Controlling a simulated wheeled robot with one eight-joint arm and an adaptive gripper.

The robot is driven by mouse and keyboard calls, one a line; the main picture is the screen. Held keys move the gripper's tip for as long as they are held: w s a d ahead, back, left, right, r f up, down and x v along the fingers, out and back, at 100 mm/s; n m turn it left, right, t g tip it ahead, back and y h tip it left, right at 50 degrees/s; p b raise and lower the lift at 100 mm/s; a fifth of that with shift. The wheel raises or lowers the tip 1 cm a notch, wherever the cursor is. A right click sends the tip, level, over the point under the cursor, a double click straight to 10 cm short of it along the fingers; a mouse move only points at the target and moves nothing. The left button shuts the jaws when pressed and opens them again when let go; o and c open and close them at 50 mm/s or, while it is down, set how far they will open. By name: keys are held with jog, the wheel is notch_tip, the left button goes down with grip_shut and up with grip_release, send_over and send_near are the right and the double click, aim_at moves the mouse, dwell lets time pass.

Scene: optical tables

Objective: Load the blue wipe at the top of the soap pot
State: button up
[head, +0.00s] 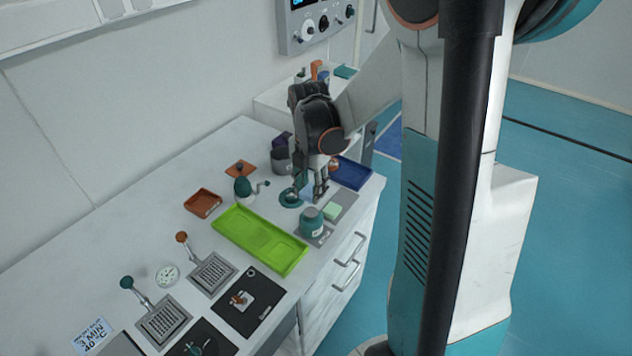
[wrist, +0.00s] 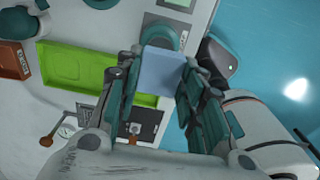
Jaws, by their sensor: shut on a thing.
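My gripper (head: 318,190) is shut on the blue wipe, a flat light-blue piece (wrist: 162,70) held between the fingers in the wrist view. In the head view the wipe is mostly hidden by the fingers. The soap pot appears to be the round teal pot with a pale label (head: 312,224), standing upright on a grey mat near the counter's front edge. In the wrist view the pot (wrist: 166,36) shows just beyond the wipe, partly covered by it. In the head view my gripper is above and behind the pot; I cannot tell the exact gap.
A pale green block (head: 333,211) lies on the mat beside the pot. A lime-green tray (head: 232,228) lies to the left. A dark blue tray (head: 352,174) is behind right. A teal dish (head: 290,198) and a cranked teal device (head: 243,187) stand nearby.

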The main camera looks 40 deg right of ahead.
aim_at(311, 211)
jog(key=shift+f+b, duration=1.9)
jog(key=shift+f, duration=0.9)
jog(key=shift+f+b, duration=0.75)
jog(key=shift+f, duration=0.15)
jog(key=shift+r, duration=0.1)
jog(key=shift+r+p, duration=2.5)
jog(key=shift+r, duration=0.95)
jog(key=shift+f, duration=0.1)
